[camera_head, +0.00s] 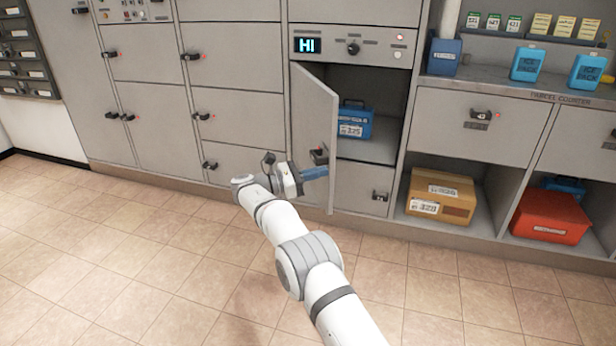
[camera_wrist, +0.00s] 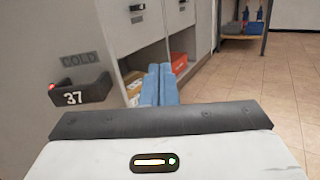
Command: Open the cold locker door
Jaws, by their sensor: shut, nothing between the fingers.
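The cold locker door (camera_head: 312,120) is grey and stands partly open, swung out from its left side. Its dark handle (camera_head: 319,155) is near the free edge. In the wrist view the handle (camera_wrist: 83,90) reads 37, with a COLD label (camera_wrist: 78,60) above it and a red light. My gripper (camera_head: 322,172) is by the door's outer face, just below the handle in the head view. Its blue fingers (camera_wrist: 158,72) are shut and empty, pointing past the free edge. Whether they touch the door cannot be told. A blue box (camera_head: 355,122) sits inside the locker.
A control panel (camera_head: 352,46) reading HI is above the opening. A cardboard parcel (camera_head: 442,195) and a red box (camera_head: 550,216) are in open bays at right. Closed lockers (camera_head: 235,93) line the left. The tiled floor (camera_head: 130,250) in front is clear.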

